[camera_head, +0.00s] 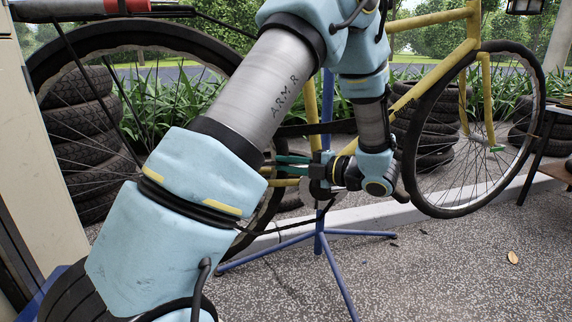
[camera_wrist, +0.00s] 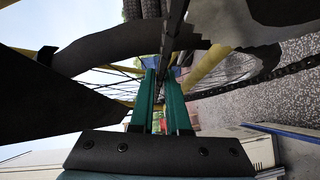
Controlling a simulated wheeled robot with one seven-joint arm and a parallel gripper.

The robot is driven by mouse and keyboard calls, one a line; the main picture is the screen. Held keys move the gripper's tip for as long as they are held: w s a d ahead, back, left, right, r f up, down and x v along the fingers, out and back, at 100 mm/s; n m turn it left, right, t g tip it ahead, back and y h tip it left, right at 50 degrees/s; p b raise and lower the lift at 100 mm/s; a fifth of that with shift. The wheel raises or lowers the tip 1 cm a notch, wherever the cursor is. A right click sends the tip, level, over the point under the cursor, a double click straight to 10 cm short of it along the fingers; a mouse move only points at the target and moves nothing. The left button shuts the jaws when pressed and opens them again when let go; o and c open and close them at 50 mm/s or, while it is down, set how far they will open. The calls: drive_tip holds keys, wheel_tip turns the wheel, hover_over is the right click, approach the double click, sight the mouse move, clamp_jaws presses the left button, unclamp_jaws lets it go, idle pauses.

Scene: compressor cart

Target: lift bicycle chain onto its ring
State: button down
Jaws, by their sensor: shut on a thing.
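The yellow bicycle (camera_head: 432,82) stands behind my arm, held up on a blue stand (camera_head: 319,243). My gripper (camera_head: 277,165) has green fingers reaching left beside the frame's lower part. In the wrist view the fingers (camera_wrist: 162,85) are closed on a dark narrow strip, which looks like the bicycle chain (camera_wrist: 285,76). The chain also runs off to the right there, and its dark slack hangs below my gripper in the head view (camera_head: 290,228). A grey toothed edge at the top of the wrist view looks like the ring (camera_wrist: 232,32). My wrist mostly hides the ring in the head view.
The rear wheel (camera_head: 150,30) is at left, close behind my arm, and the front wheel (camera_head: 535,110) is at right. Stacked tyres (camera_head: 80,140) stand behind. A low kerb (camera_head: 370,216) crosses the ground. The speckled floor at lower right is mostly clear.

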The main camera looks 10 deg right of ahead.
drive_tip(key=shift+r, duration=0.1)
drive_tip(key=shift+w+r+n+g+p, duration=0.3)
drive_tip(key=shift+w+r+p, duration=0.15)
drive_tip(key=shift+r, duration=0.2)
drive_tip(key=c, duration=0.9)
unclamp_jaws()
drive_tip(key=p+v, duration=0.1)
drive_tip(key=v, duration=0.9)
drive_tip(key=shift+s+d+p, duration=0.25)
drive_tip(key=shift+s+p, duration=0.05)
drive_tip(key=shift+s, duration=0.05)
